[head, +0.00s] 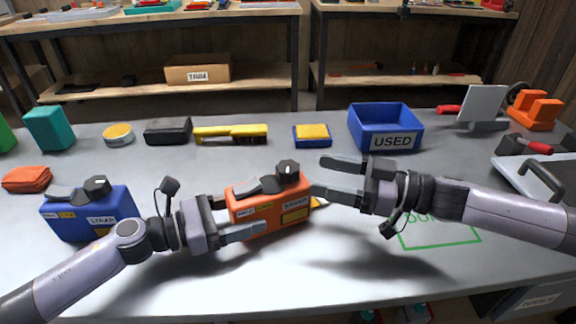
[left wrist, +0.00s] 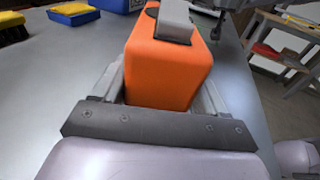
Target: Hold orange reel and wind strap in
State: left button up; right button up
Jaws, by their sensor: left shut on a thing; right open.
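The orange strap reel (head: 262,208) stands upright on the grey table, with a black and grey crank on its top. My left gripper (head: 238,218) is shut on the reel's body from the left. In the left wrist view the orange reel (left wrist: 165,70) sits between both fingers. My right gripper (head: 338,178) is open and empty just right of the reel, its fingers pointing left near the crank end. A small bit of yellow (head: 317,202) shows at the reel's right side. Most of the strap is hidden, and I cannot tell how much is out.
A blue strap reel (head: 90,215) stands at left, behind my left arm. A green marked outline (head: 440,238) lies at right, partly under my right arm.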

aim_at(288, 166)
jog(key=x, duration=0.8)
jog(key=c, duration=1)
